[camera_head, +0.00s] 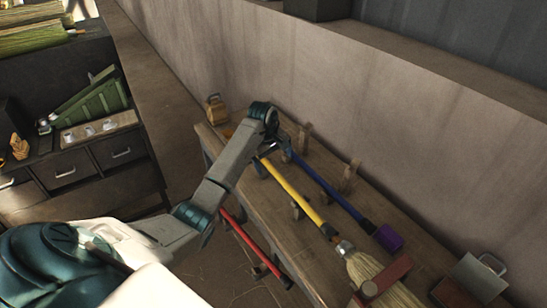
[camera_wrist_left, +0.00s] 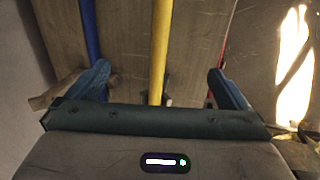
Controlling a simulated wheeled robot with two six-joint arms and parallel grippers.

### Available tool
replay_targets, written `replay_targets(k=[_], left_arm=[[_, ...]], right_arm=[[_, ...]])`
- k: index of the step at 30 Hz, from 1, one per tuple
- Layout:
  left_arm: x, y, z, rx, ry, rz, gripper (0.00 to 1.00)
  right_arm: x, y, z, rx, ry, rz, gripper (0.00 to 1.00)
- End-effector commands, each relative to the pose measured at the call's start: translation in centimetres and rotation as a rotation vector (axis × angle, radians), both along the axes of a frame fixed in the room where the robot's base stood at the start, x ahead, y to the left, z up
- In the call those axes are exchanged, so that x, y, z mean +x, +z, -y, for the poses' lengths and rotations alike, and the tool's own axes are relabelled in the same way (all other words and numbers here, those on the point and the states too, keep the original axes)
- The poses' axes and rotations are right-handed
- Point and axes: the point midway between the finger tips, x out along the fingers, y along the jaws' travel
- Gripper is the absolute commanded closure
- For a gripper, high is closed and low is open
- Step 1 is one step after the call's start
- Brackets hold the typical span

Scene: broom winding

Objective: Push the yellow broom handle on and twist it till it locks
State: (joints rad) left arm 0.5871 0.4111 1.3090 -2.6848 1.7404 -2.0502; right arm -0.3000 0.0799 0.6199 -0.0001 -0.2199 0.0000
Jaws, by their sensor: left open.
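The yellow broom handle (camera_head: 293,193) lies along the wooden bench, resting on wooden supports. Its dark lower end is close to the metal collar (camera_head: 344,248) of the straw broom head (camera_head: 369,268); I cannot tell how far it is seated. My left gripper (camera_head: 276,146) is over the handle's far end. In the left wrist view my gripper (camera_wrist_left: 160,82) is open, with the yellow handle (camera_wrist_left: 160,45) running between its spread fingers, clear of both. My right gripper is not in view.
A blue handle (camera_head: 327,187) with a purple head (camera_head: 388,238) lies right of the yellow one, and a red handle (camera_head: 250,243) lies left. A wall (camera_head: 330,90) runs behind the bench (camera_head: 305,257).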

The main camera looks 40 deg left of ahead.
Motion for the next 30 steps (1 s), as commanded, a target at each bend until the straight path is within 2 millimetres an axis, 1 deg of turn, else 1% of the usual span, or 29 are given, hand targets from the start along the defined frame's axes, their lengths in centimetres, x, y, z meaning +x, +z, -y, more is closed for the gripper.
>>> replay_targets(k=[1, 11, 12, 18, 24, 30], left_arm=[[0.1, -1.1, 0.1, -0.001, 0.001, 0.0, 0.0], [0.9, -5.0, 0.4, -0.002, 0.001, 0.001, 0.0], [1.0, -5.6, 0.5, -0.002, 0.001, 0.002, 0.0], [1.4, -7.8, 0.6, -0.002, 0.001, 0.002, 0.0], [1.7, -9.1, 0.7, -0.001, 0.001, 0.002, 0.0], [1.8, -9.4, 0.8, -0.001, 0.001, 0.002, 0.0]], right_arm=[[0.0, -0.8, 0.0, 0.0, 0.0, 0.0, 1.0], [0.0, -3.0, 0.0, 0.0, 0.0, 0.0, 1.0], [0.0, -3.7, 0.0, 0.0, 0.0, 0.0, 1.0], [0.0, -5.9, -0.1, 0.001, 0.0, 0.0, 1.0], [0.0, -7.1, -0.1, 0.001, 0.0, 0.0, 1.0], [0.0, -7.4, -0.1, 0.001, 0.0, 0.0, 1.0]])
